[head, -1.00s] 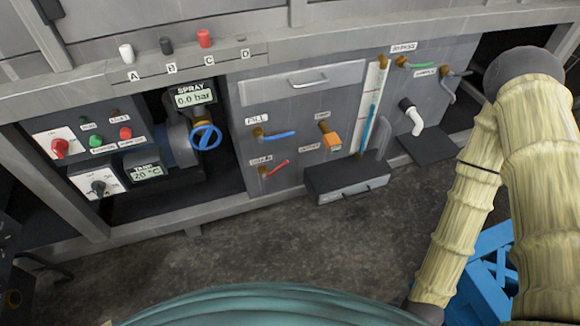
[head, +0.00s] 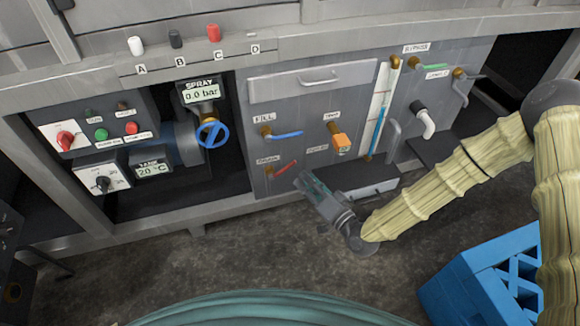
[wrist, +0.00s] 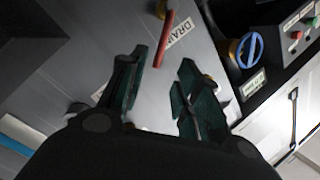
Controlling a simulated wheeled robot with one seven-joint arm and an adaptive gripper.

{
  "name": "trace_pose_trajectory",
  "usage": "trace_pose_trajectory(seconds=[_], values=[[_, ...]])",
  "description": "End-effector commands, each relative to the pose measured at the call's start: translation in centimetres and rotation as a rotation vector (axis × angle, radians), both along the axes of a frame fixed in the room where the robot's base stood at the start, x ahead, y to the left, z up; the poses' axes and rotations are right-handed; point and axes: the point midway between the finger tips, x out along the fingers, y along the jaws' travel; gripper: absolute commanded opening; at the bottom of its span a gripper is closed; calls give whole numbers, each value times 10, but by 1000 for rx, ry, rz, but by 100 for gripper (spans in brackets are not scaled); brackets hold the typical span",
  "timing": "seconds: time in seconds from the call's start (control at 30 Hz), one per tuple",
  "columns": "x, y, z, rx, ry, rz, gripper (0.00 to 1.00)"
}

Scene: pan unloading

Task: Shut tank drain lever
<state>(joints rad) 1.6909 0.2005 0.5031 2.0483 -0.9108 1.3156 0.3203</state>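The drain lever (head: 286,167) is a red handle on a brass valve at the lower left of the grey panel. It slants up and to the right from its pivot, beside a DRAIN label. In the wrist view the red handle (wrist: 168,42) is just beyond my fingertips and not between them. My gripper (head: 304,179) is below and right of the lever in the head view, apart from it. In the wrist view my gripper (wrist: 163,67) has its two dark green fingers spread, with nothing between them.
The blue fill lever (head: 287,135) is above the drain lever. An orange-handled valve (head: 341,141) and a clear level tube (head: 376,130) are to the right. A grey box (head: 372,190) stands out low behind my gripper. A blue crate (head: 450,285) is on the floor at right.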

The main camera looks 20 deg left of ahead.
Motion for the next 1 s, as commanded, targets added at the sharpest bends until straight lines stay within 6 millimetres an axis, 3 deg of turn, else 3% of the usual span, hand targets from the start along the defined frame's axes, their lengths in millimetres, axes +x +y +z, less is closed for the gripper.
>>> trace_pose_trajectory(seconds=[0.5, 1.0], values=[[45, 62, -3, -3, 0, 0, 33], [53, 73, -1, -3, 1, -1, 33]])
